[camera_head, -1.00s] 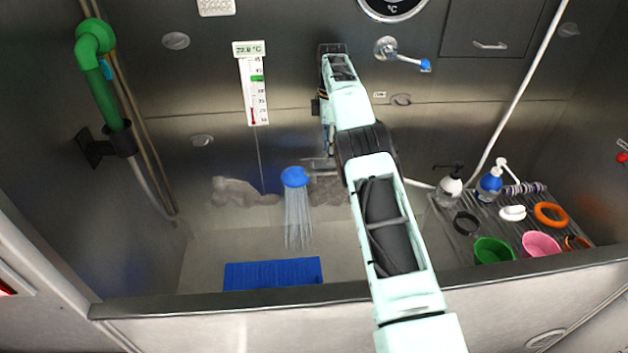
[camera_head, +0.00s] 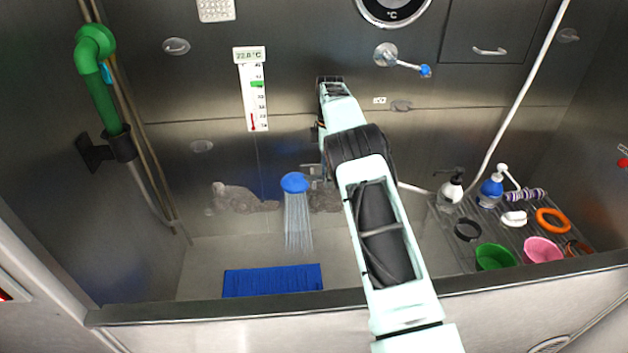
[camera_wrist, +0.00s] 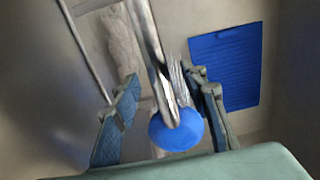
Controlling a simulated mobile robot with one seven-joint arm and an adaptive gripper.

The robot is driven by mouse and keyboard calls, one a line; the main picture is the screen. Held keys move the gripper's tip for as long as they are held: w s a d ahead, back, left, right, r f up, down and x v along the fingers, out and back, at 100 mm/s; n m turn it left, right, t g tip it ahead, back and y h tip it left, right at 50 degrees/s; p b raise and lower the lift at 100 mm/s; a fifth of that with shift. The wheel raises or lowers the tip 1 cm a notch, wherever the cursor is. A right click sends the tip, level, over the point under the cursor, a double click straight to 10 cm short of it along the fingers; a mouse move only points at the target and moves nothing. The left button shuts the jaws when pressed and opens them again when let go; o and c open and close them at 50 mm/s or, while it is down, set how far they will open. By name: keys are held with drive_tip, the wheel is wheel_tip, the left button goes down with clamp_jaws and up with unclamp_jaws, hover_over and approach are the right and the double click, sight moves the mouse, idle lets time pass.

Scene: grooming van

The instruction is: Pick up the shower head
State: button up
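The shower head (camera_head: 295,183) is a blue disc with water spraying down from it, above the tub floor. In the wrist view the blue shower head (camera_wrist: 176,131) shows large near the lower middle, with a shiny metal pipe running up from it and water streaks beside the pipe. My gripper (camera_wrist: 168,90) is open, with one finger on each side of the pipe and blue head. I cannot tell whether either finger touches them. In the head view my gripper (camera_head: 312,170) is small, just right of the shower head, and partly hidden by my arm.
A blue mat (camera_head: 272,281) lies on the tub floor. A rack (camera_head: 452,248) at the right holds bottles, a green cup (camera_head: 494,257), a pink cup (camera_head: 542,248) and rings. A green nozzle (camera_head: 97,75) hangs on the left wall. The tub's front rim (camera_head: 210,306) crosses below.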

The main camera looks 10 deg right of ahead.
drive_tip(key=shift+c, duration=0.4)
clamp_jaws()
drive_tip(key=shift+r, duration=0.1)
wheel_tip(320, 180, up, 2)
drive_tip(key=shift+w+r, duration=0.1)
drive_tip(key=shift+r, duration=0.1)
drive_tip(key=shift+s+r+b, duration=0.2)
drive_tip(key=shift+r+b, duration=0.1)
drive_tip(key=shift+r, duration=0.05)
drive_tip(key=s+d+r, duration=0.1)
drive_tip(key=s+r, duration=1.2)
drive_tip(key=r, duration=0.1)
drive_tip(key=shift+s+r, duration=0.35)
